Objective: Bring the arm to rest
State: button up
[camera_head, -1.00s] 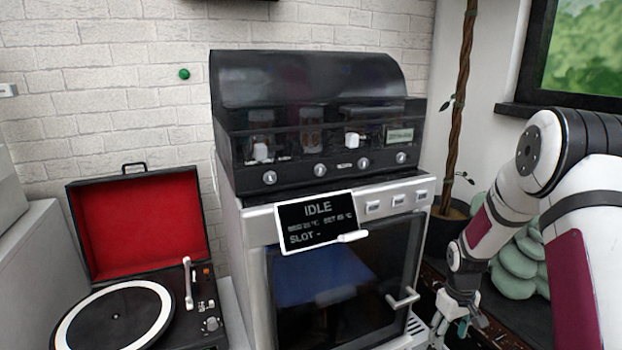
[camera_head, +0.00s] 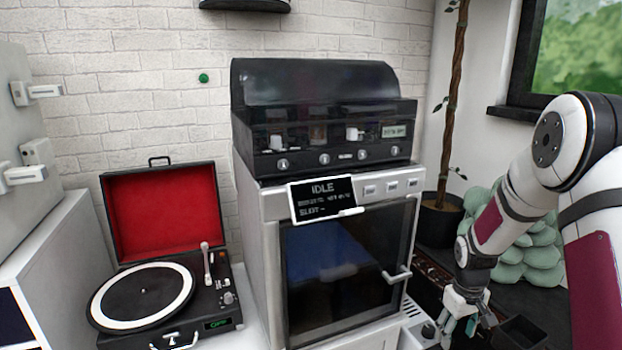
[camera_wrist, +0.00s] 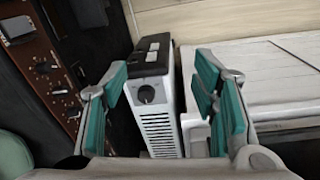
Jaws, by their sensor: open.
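My gripper (camera_head: 462,326) hangs at the lower right in the head view, pointing down at the end of my white and maroon arm. In the wrist view my gripper (camera_wrist: 165,105) shows its two teal-padded fingers spread apart with nothing held between them. Beyond the fingers is a white slotted device (camera_wrist: 157,118) with a round knob and a black top. In this view it appears in the gap between the fingers; I cannot tell how far below them it is.
A machine (camera_head: 345,270) with a glass door and an IDLE display (camera_head: 322,198) stands in the middle. An open record player (camera_head: 170,240) is at left. A potted plant (camera_head: 440,222) stands behind my arm. A brown knobbed panel (camera_wrist: 50,65) and white boards (camera_wrist: 265,75) flank the device.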

jog(key=s+a+r+t, duration=0.1)
jog(key=s+a+r, duration=0.35)
jog(key=r, duration=0.45)
jog(key=s+a+r+m+t, duration=0.1)
jog(key=s+a+r, duration=0.3)
jog(key=r, duration=0.5)
jog(key=s+a+r+t, duration=0.15)
jog(key=s+r, duration=0.35)
jog(key=r, duration=0.5)
jog(key=s+a+r+m+t, duration=0.1)
jog(key=s+a+r, duration=0.15)
jog(key=s, duration=0.45)
jog(key=s+a+r+t, duration=0.1)
jog(key=s+a, duration=0.2)
jog(key=s, duration=0.3)
jog(key=s+f+g, duration=0.4)
jog(key=s+g, duration=0.2)
jog(key=s, duration=0.7)
notch_tip(320, 180, up, 29)
jog(key=t+p, duration=0.4)
jog(key=p, duration=2.3)
jog(key=shift+w+f+y, duration=0.2)
jog(key=shift+w+y, duration=0.05)
jog(key=shift+y, duration=0.15)
